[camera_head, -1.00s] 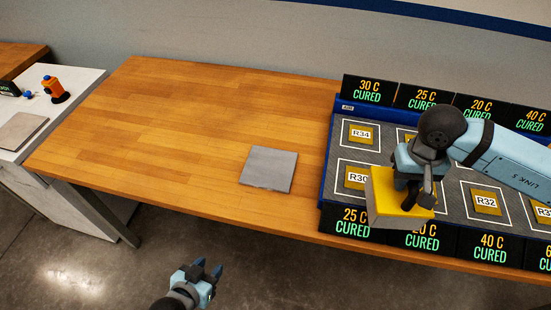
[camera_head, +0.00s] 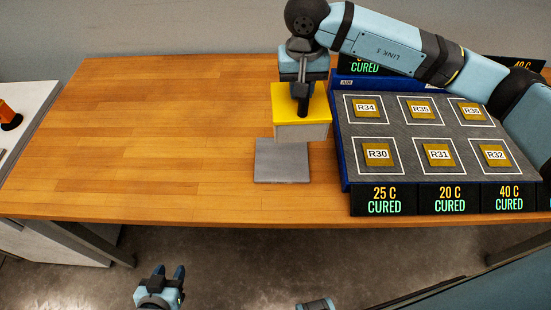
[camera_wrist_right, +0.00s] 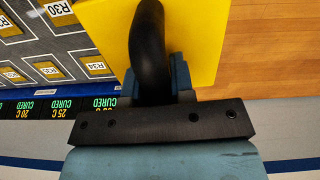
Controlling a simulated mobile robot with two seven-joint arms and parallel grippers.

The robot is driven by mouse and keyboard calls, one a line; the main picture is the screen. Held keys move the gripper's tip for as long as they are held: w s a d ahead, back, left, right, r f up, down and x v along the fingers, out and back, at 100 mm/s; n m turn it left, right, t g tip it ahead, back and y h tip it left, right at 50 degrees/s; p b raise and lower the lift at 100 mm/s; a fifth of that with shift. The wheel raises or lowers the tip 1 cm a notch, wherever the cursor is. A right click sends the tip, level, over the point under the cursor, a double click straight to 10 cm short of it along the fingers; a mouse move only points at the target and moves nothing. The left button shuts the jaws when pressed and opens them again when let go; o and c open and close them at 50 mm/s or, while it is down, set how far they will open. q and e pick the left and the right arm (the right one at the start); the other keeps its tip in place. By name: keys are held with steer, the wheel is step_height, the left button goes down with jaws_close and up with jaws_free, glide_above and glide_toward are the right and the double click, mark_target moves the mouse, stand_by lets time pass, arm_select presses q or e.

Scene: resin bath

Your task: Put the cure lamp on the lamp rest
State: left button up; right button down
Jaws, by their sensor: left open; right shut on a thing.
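The cure lamp (camera_head: 287,131), a pale block with a yellow top and a black handle, is in the air in the head view. Its yellow top also fills much of the wrist view (camera_wrist_right: 205,35). My right gripper (camera_head: 303,84) is shut on the lamp's handle from above. The lamp rest (camera_head: 282,174), taken to be the flat grey square plate on the wooden table, shows below the lamp. The lamp hides the plate's far part, and the gap between them is hard to judge. My left gripper (camera_head: 170,272) is open and empty, in front of the table.
A blue-edged tray (camera_head: 343,150) with several labelled samples in white squares stands right of the plate, with cured-temperature signs along its front and back. The wooden table (camera_head: 150,130) is clear to the left. An orange and black object (camera_head: 8,115) is at the far left.

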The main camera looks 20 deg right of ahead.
mark_target(283, 95)
steer(key=shift+m, duration=0.4)
steer(key=w+a+r, duration=0.2)
steer(key=a, duration=0.1)
steer(key=shift+w+a+r, duration=0.1)
steer(key=shift+w+r, duration=0.1)
steer(key=shift+f, duration=0.3)
step_height(283, 95, down, 19)
steer(key=p, duration=0.3)
steer(key=shift+r+p, duration=0.2)
steer(key=shift+p, duration=0.2)
steer(key=shift+f+b, duration=0.2)
steer(key=shift+b, duration=0.1)
steer(key=c, duration=1)
jaws_free()
steer(key=shift+s, duration=0.1)
